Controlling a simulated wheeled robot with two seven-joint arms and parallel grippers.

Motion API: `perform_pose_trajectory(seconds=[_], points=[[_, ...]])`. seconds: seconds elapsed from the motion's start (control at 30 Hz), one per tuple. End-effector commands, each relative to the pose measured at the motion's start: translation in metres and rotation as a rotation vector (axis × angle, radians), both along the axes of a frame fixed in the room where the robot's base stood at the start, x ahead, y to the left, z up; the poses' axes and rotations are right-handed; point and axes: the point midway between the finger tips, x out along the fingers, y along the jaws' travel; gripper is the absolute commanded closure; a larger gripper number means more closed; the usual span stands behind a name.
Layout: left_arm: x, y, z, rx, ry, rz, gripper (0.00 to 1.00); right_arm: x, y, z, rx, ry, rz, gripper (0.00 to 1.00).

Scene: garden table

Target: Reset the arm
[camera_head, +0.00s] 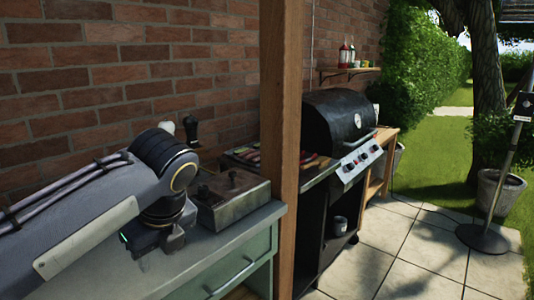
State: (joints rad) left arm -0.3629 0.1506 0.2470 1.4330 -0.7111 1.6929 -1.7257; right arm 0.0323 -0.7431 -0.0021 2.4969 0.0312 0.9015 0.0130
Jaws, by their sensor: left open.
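My left arm comes in from the left over the counter. Its dark end and left gripper (155,240) are above the grey countertop, close to a grey metal box (232,196). The fingers are mostly hidden by the arm's own end, and nothing is seen held. I cannot tell whether the gripper touches the box. My right gripper is not in view.
A wooden post (280,130) stands just right of the box. Behind it is a black grill (338,118) with food on its side surface. A green drawer cabinet (235,268) is under the counter. A brick wall (100,75) closes the back. Paving (400,255) at right is mostly clear.

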Motion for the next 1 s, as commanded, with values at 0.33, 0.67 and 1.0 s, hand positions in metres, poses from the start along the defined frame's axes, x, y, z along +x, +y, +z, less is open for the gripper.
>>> perform_pose_trajectory(seconds=[0.33,0.67,1.0], points=[[-0.034,0.024,-0.029,-0.197,-0.078,0.329,0.59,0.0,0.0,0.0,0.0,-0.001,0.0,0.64],[-0.1,0.042,-0.088,-0.574,-0.15,0.992,0.59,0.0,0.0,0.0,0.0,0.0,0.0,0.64],[-0.165,0.028,-0.158,-1.043,-0.117,1.919,0.59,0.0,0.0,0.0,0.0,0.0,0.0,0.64]])
